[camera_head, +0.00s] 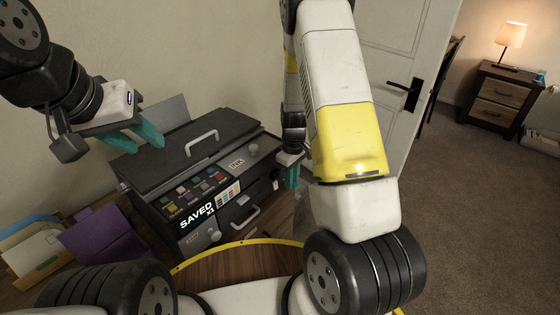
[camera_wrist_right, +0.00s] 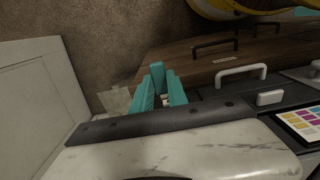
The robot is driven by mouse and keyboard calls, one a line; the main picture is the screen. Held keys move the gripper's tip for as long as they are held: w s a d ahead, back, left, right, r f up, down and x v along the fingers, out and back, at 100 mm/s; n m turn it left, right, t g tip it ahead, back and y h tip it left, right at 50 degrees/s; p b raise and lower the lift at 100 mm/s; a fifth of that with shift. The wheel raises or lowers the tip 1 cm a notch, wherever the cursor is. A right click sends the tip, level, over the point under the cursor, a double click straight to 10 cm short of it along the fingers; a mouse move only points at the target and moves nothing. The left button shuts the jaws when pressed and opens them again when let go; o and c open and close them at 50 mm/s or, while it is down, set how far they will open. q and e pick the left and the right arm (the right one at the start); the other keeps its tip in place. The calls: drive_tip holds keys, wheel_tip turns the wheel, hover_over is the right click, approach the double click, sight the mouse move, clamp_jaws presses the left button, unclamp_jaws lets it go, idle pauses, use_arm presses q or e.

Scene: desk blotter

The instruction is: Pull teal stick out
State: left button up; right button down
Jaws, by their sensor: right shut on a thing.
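My right gripper (camera_head: 291,178) is at the right side of a black printer-like machine (camera_head: 217,178), beside its right end. In the right wrist view, the right gripper (camera_wrist_right: 160,95) has its teal fingers closed on a teal stick (camera_wrist_right: 158,75), which shows between and beyond the fingertips. Stick and fingers have nearly the same colour, so the stick's full length is hard to make out. In the head view I cannot tell the stick from the fingers. My left gripper (camera_head: 141,141) is empty, with its teal fingers apart, above the machine's back left corner.
Purple and blue folders stand at the left. A white door (camera_head: 400,60) and a nightstand with a lamp (camera_head: 512,36) are at the right. Carpet (camera_head: 470,200) there is clear.

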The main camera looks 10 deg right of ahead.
drive_tip(key=shift+s+d, duration=0.65)
drive_tip(key=shift+s, duration=0.2)
drive_tip(key=shift+r, duration=2.05)
